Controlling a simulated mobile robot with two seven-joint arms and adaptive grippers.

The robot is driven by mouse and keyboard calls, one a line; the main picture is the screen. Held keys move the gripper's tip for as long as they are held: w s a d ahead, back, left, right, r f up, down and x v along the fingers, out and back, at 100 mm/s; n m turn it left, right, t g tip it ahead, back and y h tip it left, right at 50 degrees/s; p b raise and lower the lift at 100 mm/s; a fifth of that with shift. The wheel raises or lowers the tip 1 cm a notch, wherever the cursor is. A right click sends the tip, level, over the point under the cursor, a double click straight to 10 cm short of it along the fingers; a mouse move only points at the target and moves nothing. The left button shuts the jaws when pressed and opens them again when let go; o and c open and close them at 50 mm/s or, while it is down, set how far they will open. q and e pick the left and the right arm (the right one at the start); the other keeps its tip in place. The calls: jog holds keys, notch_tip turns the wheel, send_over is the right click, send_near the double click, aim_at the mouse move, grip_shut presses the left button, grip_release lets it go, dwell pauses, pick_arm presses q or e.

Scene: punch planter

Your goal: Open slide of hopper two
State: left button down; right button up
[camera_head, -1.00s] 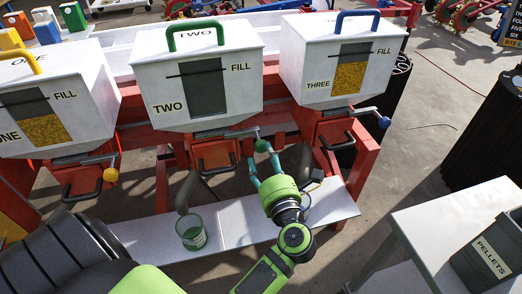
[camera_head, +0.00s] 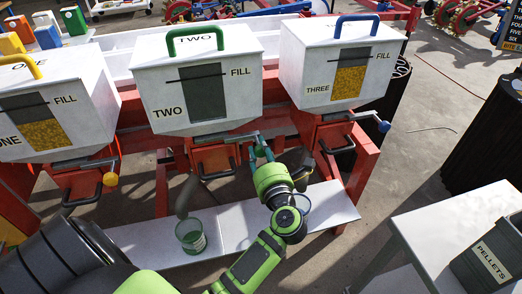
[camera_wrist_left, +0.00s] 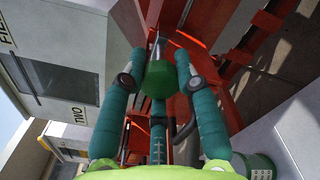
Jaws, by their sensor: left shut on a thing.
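Hopper two (camera_head: 160,95) is a white box with a green top handle and a dark window with no yellow fill showing. Its slide has a grey metal bar (camera_head: 225,137) under the box, pointing right, with a green knob at its end. My left gripper (camera_head: 261,153) is at this knob, just right of the black loop handle (camera_head: 218,173). In the left wrist view, the green knob (camera_wrist_left: 159,80) sits between the two teal fingers of my left gripper (camera_wrist_left: 160,62), which are shut on it. The fingers mostly hide the knob in the head view. My right gripper is not in view.
Hopper one (camera_head: 75,120) and hopper three (camera_head: 310,75) flank it, with yellow and blue knobs. A green-tinted cup (camera_head: 190,238) stands on the white shelf (camera_head: 235,232) below. A pellets bin (camera_head: 485,258) stands on a table at the right. Red frame posts are close to my gripper.

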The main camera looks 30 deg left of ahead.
pick_arm(q)
jog(key=v, duration=0.4)
jog(key=shift+f, duration=0.15)
jog(key=shift+s+d, duration=0.15)
jog(key=c, duration=0.9)
grip_release()
